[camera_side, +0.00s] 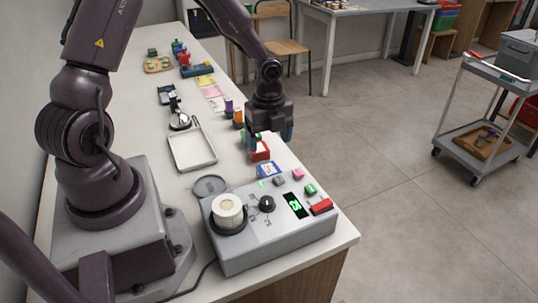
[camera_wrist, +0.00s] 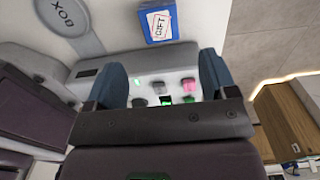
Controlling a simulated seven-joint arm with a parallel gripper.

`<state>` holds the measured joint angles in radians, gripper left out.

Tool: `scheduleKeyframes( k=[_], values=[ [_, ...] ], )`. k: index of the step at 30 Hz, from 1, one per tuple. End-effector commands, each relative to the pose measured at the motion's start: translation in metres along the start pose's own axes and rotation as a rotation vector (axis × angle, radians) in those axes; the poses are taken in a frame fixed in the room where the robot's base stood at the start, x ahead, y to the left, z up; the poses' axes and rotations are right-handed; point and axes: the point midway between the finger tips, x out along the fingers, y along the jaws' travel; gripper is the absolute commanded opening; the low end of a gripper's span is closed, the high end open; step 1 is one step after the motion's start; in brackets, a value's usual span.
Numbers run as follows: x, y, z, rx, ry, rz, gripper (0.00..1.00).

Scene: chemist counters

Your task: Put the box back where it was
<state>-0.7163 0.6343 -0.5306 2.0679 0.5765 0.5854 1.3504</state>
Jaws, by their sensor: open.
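A small blue box with a white label reading "GIFT" (camera_side: 269,170) lies on the white counter just behind the grey console. It also shows in the wrist view (camera_wrist: 158,24), above the fingers and not between them. A flat grey disc (camera_side: 209,185) lies left of the box; in the wrist view the disc (camera_wrist: 68,22) bears the word "BOX" and is bare. My gripper (camera_side: 270,136) is above the counter's right edge, behind the blue box in the side view. Its two blue fingers (camera_wrist: 163,78) are apart with nothing held between them.
The grey console (camera_side: 270,240) with a cream cylinder (camera_side: 228,208), a knob and several coloured buttons stands at the counter's front. A red and green item (camera_side: 260,153) is close below my gripper. A shallow white tray (camera_side: 192,150) lies to the left. Several small items stand farther back.

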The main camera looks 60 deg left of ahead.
Motion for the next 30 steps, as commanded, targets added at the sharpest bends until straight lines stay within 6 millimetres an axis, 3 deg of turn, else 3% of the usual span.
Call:
scheduleKeyframes(
  k=[8,11,16,21,24,30],
  values=[
    [-0.031,0.001,-0.001,-0.032,-0.022,-0.005,0.78],
    [-0.054,0.006,-0.004,-0.131,-0.075,-0.022,0.78],
    [-0.118,0.028,-0.020,-0.466,-0.166,-0.131,0.78],
    [-0.178,0.062,-0.044,-0.851,-0.119,-0.291,0.78],
    [-0.205,0.086,-0.059,-1.070,-0.017,-0.370,0.78],
    [-0.234,0.127,-0.083,-1.398,0.245,-0.413,0.78]
  ],
)
